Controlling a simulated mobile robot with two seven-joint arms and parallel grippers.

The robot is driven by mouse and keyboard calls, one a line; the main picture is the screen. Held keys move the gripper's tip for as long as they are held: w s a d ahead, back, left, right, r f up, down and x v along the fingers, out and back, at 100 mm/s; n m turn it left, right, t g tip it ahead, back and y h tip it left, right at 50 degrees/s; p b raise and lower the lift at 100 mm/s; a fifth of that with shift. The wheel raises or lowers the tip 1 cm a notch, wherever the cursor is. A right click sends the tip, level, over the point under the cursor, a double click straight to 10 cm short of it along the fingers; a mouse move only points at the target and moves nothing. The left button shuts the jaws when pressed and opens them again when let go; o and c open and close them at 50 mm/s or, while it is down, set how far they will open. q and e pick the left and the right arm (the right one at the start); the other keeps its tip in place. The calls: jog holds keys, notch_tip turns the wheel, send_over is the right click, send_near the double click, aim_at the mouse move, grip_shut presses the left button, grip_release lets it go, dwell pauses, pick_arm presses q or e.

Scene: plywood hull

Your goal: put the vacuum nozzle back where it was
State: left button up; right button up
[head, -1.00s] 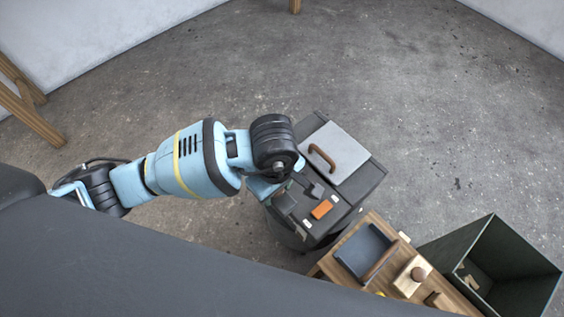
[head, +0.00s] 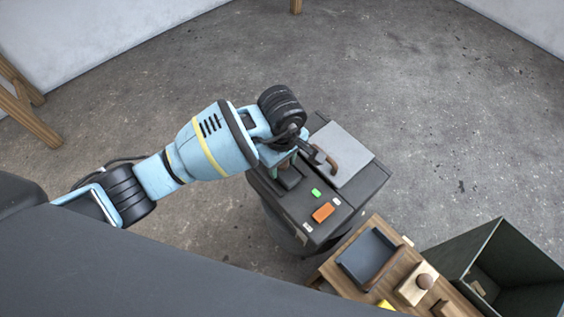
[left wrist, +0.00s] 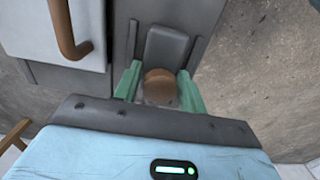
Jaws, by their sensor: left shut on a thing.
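My left gripper (head: 287,161) is over the far left part of the dark cabinet (head: 350,212). In the left wrist view its two green fingers (left wrist: 160,88) are shut on a brown rounded grip (left wrist: 160,78), which I take to be the vacuum nozzle's. A dark grey flat piece (left wrist: 168,46) lies just beyond the grip, beside a raised strip on the cabinet top; I cannot tell whether it is part of the nozzle. The nozzle's underside is hidden, so contact with the cabinet is unclear. My right gripper is out of view.
A grey lid (head: 345,150) with a brown handle is right of the gripper. An orange button (head: 323,212) and a green one (head: 316,193) are on the cabinet's near part. A wooden bench (head: 393,277) with a dark tray and an open dark bin (head: 510,275) stand at lower right.

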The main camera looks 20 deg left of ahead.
pick_arm(q)
jog(key=shift+f, duration=0.15)
jog(key=shift+f, duration=0.2)
jog(key=o, duration=0.9)
jog(key=shift+o, duration=0.2)
jog(key=shift+r, duration=0.1)
jog(key=shift+r, duration=0.35)
notch_tip(320, 180, up, 10)
jog(key=shift+r+p, duration=0.1)
jog(key=shift+p, duration=1.15)
jog(key=shift+r, duration=0.65)
